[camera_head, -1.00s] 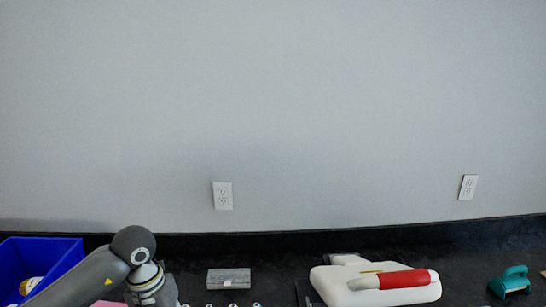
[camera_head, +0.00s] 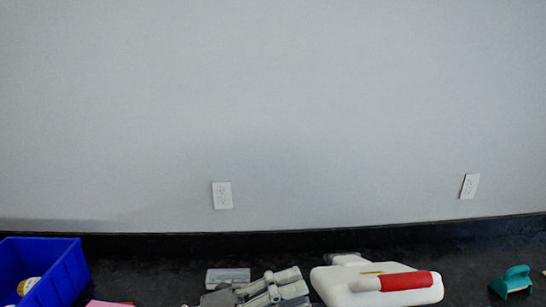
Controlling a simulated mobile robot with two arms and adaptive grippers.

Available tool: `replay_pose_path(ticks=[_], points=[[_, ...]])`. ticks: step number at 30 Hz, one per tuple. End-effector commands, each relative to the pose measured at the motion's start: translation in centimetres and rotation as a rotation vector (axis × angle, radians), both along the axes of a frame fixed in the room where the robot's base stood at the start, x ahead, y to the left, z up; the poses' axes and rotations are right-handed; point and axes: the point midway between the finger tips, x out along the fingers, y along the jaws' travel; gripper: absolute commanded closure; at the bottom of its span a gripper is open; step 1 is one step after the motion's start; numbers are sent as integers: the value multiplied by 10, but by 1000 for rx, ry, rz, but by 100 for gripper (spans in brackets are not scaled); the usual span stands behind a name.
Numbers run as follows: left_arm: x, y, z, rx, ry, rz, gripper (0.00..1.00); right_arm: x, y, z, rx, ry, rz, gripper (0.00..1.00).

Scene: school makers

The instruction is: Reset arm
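A grey gripper (camera_head: 268,289) shows at the bottom centre of the head view, cut off by the lower edge. I take it for my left gripper, though its arm is out of the picture. Its linkage lies in front of the small clear-lidded box (camera_head: 228,275) and left of the white case. Its fingertips do not show clearly, so I cannot tell whether it is open or shut. Nothing is seen held in it. My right gripper is not in view.
A blue bin (camera_head: 62,272) with a white and yellow item (camera_head: 30,285) stands at the left. A white case (camera_head: 335,284) with a red-handled tool (camera_head: 405,281) lies right of centre. A teal tool (camera_head: 512,281) lies far right. The black counter (camera_head: 465,265) is clear between them.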

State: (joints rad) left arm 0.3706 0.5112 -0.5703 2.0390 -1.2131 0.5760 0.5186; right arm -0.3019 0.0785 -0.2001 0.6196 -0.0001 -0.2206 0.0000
Motion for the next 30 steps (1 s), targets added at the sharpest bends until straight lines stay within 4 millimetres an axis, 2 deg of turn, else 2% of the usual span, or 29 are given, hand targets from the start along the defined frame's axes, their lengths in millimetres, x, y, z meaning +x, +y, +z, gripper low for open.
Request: replay_pose_path(ticks=[3,5,8,11,14,16,20,23,24,26,27,30], points=[[16,21,25,-224,98,149,52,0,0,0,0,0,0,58],[26,37,32,-325,158,232,52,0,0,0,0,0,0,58],[44,69,33,-473,270,386,52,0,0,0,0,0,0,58],[60,105,18,-592,403,548,52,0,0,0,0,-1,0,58],[69,141,-9,-682,554,715,52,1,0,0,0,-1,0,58],[70,165,-36,-727,668,833,52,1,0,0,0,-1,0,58],[59,203,-96,-767,902,1049,52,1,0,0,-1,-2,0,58],[35,224,-147,-760,1098,1204,52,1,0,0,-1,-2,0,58],[23,231,-168,-746,1179,1263,52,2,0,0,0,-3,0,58],[0,238,-197,-718,1303,1346,52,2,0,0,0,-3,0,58],[-16,241,-215,-691,1384,1396,52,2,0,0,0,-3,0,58],[-59,245,-252,-616,1571,1494,52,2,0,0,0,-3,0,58]])
